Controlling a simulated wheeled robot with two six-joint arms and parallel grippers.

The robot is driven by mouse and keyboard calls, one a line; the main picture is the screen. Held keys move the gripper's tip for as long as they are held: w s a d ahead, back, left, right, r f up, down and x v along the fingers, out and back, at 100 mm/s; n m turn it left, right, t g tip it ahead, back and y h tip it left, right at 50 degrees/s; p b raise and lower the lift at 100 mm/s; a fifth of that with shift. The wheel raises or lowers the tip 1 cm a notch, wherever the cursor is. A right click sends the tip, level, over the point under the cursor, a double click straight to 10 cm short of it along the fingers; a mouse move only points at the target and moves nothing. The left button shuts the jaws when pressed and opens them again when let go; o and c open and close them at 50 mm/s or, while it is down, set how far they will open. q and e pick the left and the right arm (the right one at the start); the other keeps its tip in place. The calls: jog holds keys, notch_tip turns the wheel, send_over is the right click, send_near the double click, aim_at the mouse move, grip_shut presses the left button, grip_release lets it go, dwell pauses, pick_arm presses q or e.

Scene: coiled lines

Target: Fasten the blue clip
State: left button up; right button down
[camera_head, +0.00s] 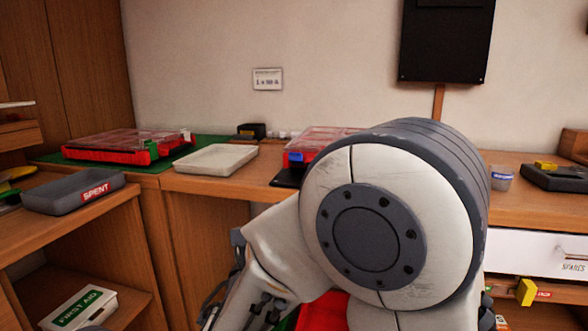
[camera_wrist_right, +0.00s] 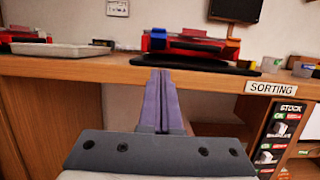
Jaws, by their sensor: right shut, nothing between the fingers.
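The blue clip (camera_head: 296,156) is on the front left corner of a red case with a clear lid (camera_head: 325,138), on the wooden counter. In the right wrist view the blue clip (camera_wrist_right: 157,40) is at the left end of the red case (camera_wrist_right: 195,44), just above and beyond my fingertips. My right gripper (camera_wrist_right: 161,76) is shut and empty, in front of the counter edge, apart from the clip. Whether the clip is fastened is too small to tell. In the head view my right arm hides part of the case and the gripper. My left gripper is not in view.
The red case sits on a dark mat (camera_wrist_right: 208,64). A pale tray (camera_head: 215,159) and another red clear-lidded case (camera_head: 112,146) on a green mat stand left. A grey SPENT tray (camera_head: 73,191) is further left. A small cup (camera_head: 502,178) stands right.

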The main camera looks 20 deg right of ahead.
jog(key=b, duration=0.1)
send_near(298, 156)
jog(key=w+d+f, duration=0.2)
jog(key=w, duration=0.1)
jog(key=shift+w+d+r, duration=0.25)
jog(key=shift+w+r, duration=0.05)
jog(key=shift+r, duration=0.3)
jog(key=shift+w+d+r, duration=0.2)
jog(key=shift+w+r, duration=0.1)
jog(key=shift+r, duration=0.3)
jog(key=shift+w+d+r, duration=0.15)
jog(key=shift+w+r, duration=0.15)
jog(key=shift+r, duration=0.25)
